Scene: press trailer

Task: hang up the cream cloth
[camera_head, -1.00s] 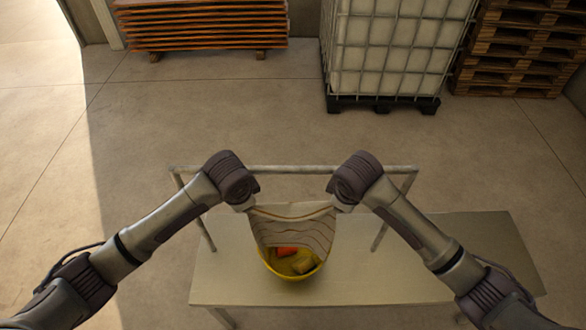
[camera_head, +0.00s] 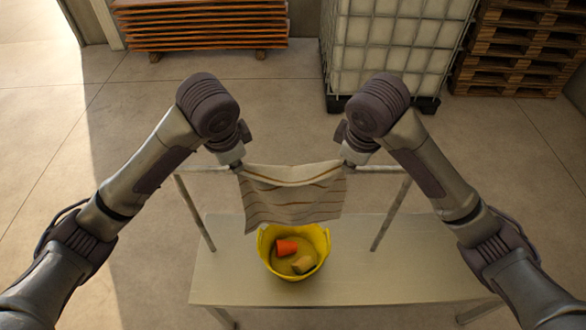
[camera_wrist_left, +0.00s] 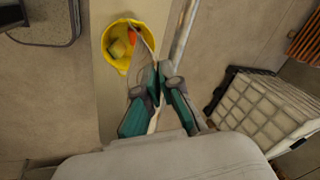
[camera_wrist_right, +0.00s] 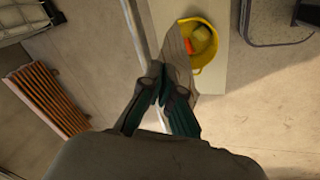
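The cream cloth (camera_head: 290,194) with brown stripes is stretched between my two grippers in the head view, at the height of the metal rail (camera_head: 385,170). Its lower edge hangs on the near side of the rail, above the yellow bucket. My left gripper (camera_head: 238,166) is shut on the cloth's left upper corner; the pinched edge shows in the left wrist view (camera_wrist_left: 158,78). My right gripper (camera_head: 347,164) is shut on its right upper corner, also seen in the right wrist view (camera_wrist_right: 162,82). The cloth and grippers hide the rail's middle, so I cannot tell whether the cloth touches it.
A yellow bucket (camera_head: 265,243) stands on the pale table (camera_head: 225,285), holding an orange item (camera_head: 287,247) and a tan one (camera_head: 303,265). Rail posts rise at both sides. A caged white tank (camera_head: 395,55) and pallets (camera_head: 515,45) stand behind on open floor.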

